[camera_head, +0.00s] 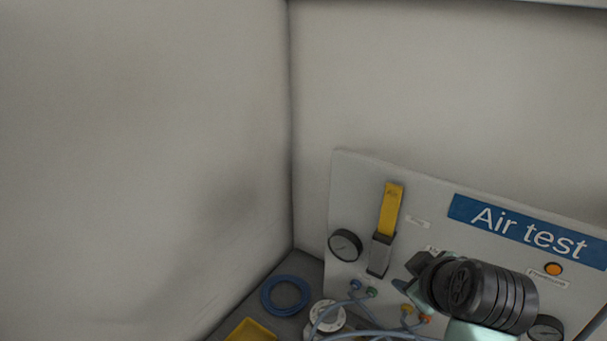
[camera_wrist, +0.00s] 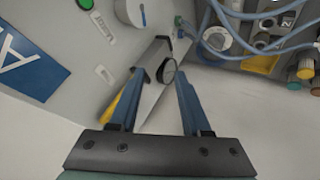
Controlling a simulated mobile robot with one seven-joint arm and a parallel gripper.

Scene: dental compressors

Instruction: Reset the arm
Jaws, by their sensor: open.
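My gripper (camera_head: 412,278) is in front of the white Air test panel (camera_head: 455,190), right of the lever with a yellow handle (camera_head: 391,208) and grey body (camera_head: 380,254). In the wrist view its two blue fingers (camera_wrist: 160,88) are spread apart, with nothing gripped between them. There the grey lever body (camera_wrist: 153,58) and a round gauge (camera_wrist: 168,71) appear beyond the gap, and the yellow handle (camera_wrist: 116,108) is partly hidden by the left finger. In the head view my wrist covers part of the panel's lower middle.
A dial gauge (camera_head: 345,245) is left of the lever, another (camera_head: 546,329) at lower right. An orange button (camera_head: 553,269) is below the sign. Hoses (camera_head: 352,308), a blue coil (camera_head: 285,295) and a yellow bin (camera_head: 250,332) lie below. Space before the upper walls looks clear.

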